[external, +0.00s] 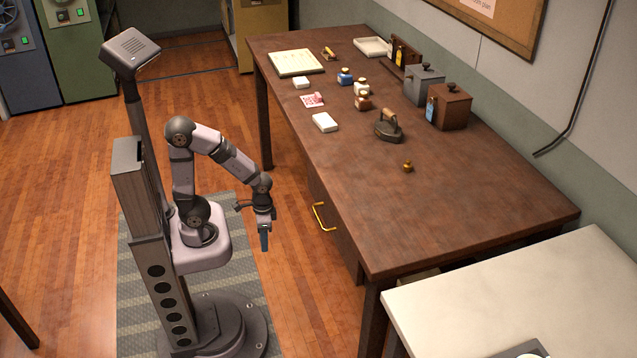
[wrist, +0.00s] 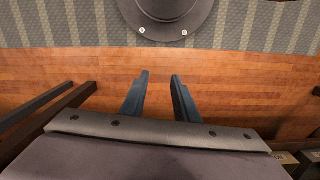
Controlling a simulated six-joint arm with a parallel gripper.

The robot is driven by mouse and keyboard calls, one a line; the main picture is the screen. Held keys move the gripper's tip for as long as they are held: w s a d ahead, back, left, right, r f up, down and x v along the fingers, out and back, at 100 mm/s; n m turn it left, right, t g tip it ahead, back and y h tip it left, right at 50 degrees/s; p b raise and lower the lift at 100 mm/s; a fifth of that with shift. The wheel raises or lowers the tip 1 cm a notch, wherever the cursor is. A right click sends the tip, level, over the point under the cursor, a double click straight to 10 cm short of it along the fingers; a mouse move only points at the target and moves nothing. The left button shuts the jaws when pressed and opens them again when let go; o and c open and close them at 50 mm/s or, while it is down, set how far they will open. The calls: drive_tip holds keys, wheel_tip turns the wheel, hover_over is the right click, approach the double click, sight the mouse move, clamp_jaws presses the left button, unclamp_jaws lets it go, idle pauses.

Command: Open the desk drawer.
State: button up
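The brown wooden desk (external: 450,215) stands to the right of my arm in the external view. Its drawer (external: 336,222) is under the top on the side facing me, with a brass loop handle (external: 322,217). The drawer front looks flush with the desk, so it appears shut. My gripper (external: 264,240) hangs pointing down, left of the handle and apart from it. In the wrist view my gripper (wrist: 159,78) shows two blue-grey fingers with a gap between them and nothing in it. The handle cannot be made out in the wrist view.
On the desk are a flat iron (external: 389,128), a small brass weight (external: 408,167), wooden and grey boxes, ink bottles and papers. A pale table (external: 520,290) stands at lower right. Bare wooden floor (external: 295,290) lies between my base and the desk.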

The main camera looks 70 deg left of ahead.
drive_tip(key=s+d+r+m+g+p, duration=0.1)
drive_tip(key=d+r+p, duration=0.1)
drive_tip(key=r+p, duration=0.65)
drive_tip(key=s+d+r+m+p, duration=0.1)
drive_tip(key=d+r+m+p, duration=0.1)
drive_tip(key=r+p, duration=0.65)
wheel_tip(320, 180, up, 12)
drive_tip(key=m+t+p, duration=0.4)
drive_tip(key=m+p, duration=1)
drive_tip(key=p, duration=0.1)
hover_over(318, 217)
drive_tip(key=s, duration=0.2)
drive_tip(key=shift+w+r, duration=0.1)
drive_tip(key=shift+r, duration=0.05)
drive_tip(key=shift+n, duration=0.3)
drive_tip(key=shift+b+x, duration=0.3)
drive_tip(key=shift+x, duration=3.35)
clamp_jaws()
